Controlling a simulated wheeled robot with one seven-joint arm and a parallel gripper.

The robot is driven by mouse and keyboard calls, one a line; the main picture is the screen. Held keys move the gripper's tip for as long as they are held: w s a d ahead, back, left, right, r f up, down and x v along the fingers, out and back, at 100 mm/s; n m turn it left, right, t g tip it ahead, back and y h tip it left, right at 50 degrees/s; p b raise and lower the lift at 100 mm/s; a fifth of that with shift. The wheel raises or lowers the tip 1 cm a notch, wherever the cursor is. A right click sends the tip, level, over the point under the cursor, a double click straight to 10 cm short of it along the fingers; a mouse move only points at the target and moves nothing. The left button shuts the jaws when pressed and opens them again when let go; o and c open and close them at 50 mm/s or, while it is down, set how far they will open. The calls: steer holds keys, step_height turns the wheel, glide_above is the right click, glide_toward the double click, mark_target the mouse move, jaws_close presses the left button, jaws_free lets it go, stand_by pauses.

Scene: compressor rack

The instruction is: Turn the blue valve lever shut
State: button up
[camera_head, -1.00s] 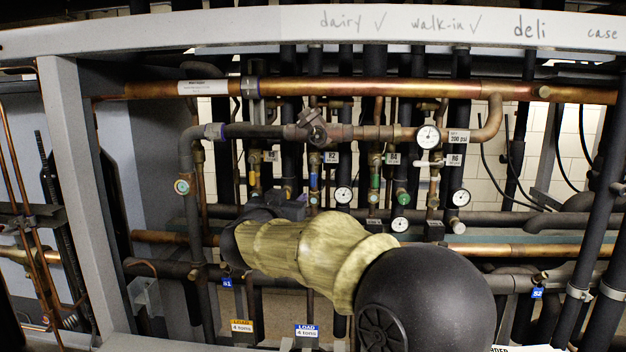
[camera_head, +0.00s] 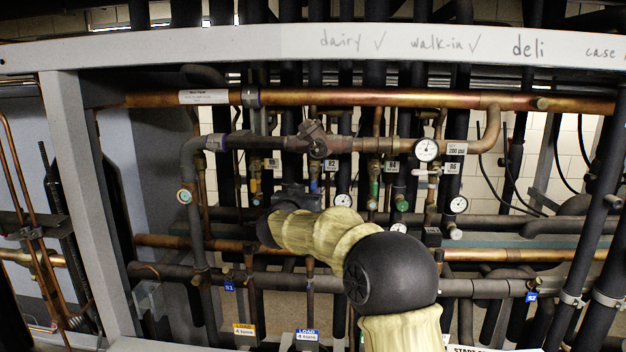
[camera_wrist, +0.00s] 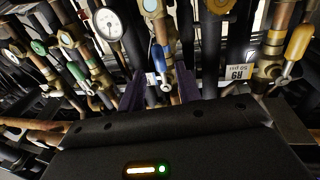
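The blue valve lever (camera_head: 314,186) hangs on a brass valve under the R2 tag in the head view, just above my gripper. In the wrist view the blue lever (camera_wrist: 159,58) points down the pipe, ahead of my gripper and between its two purple fingers. My gripper (camera_wrist: 161,82) is open with the fingers spread to either side of the lever's lower end. I cannot tell if either finger touches it. In the head view my wrist hides the fingers.
Green-handled valves (camera_head: 374,188) stand to the right and a yellow lever (camera_wrist: 299,42) shows beside the R9 tag (camera_wrist: 238,73) in the wrist view. A round gauge (camera_wrist: 108,23) is close by. Copper and black pipes crowd the space; a grey frame post (camera_head: 85,200) stands left.

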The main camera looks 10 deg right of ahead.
mark_target(312, 187)
steer(key=p+x, duration=0.2)
steer(key=x, duration=0.3)
steer(key=shift+w+d, duration=0.15)
steer(key=shift+w, duration=0.15)
jaws_close()
